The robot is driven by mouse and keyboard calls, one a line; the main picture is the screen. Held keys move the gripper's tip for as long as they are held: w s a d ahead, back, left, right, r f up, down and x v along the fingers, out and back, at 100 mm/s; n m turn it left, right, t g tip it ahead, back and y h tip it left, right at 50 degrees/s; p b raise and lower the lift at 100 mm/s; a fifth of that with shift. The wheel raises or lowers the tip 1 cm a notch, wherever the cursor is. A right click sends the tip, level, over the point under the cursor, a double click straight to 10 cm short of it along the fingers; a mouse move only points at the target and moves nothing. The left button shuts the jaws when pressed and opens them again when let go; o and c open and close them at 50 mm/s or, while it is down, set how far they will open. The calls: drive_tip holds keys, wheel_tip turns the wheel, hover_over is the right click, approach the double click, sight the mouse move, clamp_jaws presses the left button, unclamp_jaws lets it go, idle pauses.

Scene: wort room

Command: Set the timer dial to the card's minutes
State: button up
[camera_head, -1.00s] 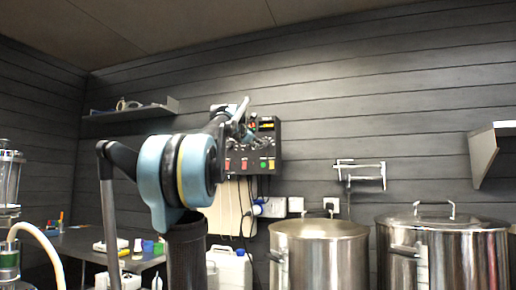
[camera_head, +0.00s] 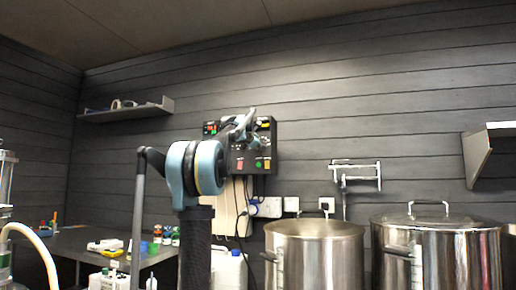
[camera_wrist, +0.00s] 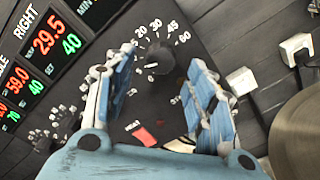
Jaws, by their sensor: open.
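The control panel (camera_head: 268,146) hangs on the dark plank wall. In the wrist view, a black round dial (camera_wrist: 158,61) has a number ring around it, with 20, 30, 45 and 60 readable. Its pointer setting is not clear. My gripper (camera_wrist: 160,58) is open, one blue finger on each side of the dial in the picture; I cannot tell whether either touches it. In the head view my gripper (camera_head: 243,125) is in front of the panel and hides part of it. I cannot make out a card with minutes.
A red switch marked HEAT (camera_wrist: 143,135) sits below the dial. Another dial (camera_wrist: 43,141) and lit displays (camera_wrist: 45,38) are at the left. White sockets (camera_wrist: 240,81) are on the right. Two steel pots (camera_head: 315,255) (camera_head: 435,250) stand right of the panel.

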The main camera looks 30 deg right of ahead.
drive_tip(key=shift+x, duration=1.7)
drive_tip(key=c, duration=1.1)
